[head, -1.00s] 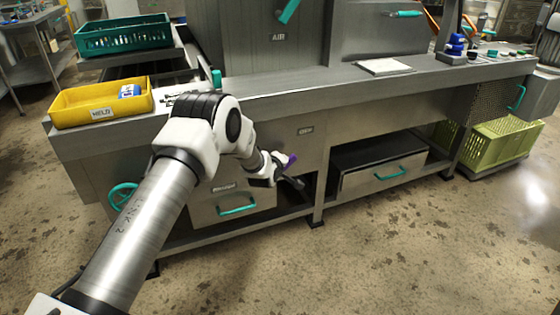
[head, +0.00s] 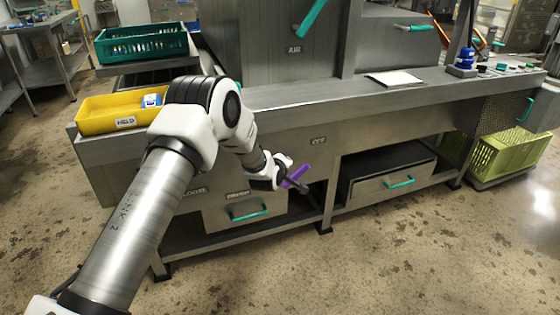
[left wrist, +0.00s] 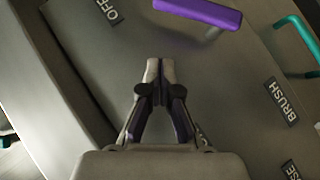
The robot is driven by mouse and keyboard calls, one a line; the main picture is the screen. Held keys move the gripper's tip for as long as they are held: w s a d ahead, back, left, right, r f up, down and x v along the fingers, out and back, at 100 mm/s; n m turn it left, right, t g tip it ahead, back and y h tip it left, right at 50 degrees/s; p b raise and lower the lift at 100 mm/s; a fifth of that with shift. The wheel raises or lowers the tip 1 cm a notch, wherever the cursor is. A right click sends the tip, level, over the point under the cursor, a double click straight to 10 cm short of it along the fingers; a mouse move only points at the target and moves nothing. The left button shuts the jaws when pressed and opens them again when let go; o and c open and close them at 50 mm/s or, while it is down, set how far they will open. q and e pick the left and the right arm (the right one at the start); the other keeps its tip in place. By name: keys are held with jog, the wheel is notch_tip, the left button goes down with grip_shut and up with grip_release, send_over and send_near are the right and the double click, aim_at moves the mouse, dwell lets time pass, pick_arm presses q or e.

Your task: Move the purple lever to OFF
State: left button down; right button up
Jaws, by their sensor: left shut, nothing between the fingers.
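The purple lever (head: 299,172) is on the front of the grey bench, below and left of the OFF label (head: 318,141). In the left wrist view the lever's purple bar (left wrist: 200,10) lies across the top edge, partly cut off, with the OFF label (left wrist: 107,11) to its left. My left gripper (left wrist: 160,69) is shut and empty, its tips below the bar in that view and apart from it. In the head view the left gripper (head: 302,187) is beside the lever and partly overlaps it. My right gripper is in neither view.
A drawer with a teal handle (head: 248,212) is below my left wrist; a BRUSH label (left wrist: 281,102) shows in the wrist view. Another drawer (head: 390,182) is to the right. A yellow bin (head: 98,125) and a green crate (head: 130,55) are at left. Floor in front is clear.

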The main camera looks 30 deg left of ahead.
pick_arm(q)
jog(key=v, duration=0.4)
jog(key=d+p+v, duration=0.1)
jog(key=shift+s+r, duration=0.15)
jog(key=shift+r, duration=0.25)
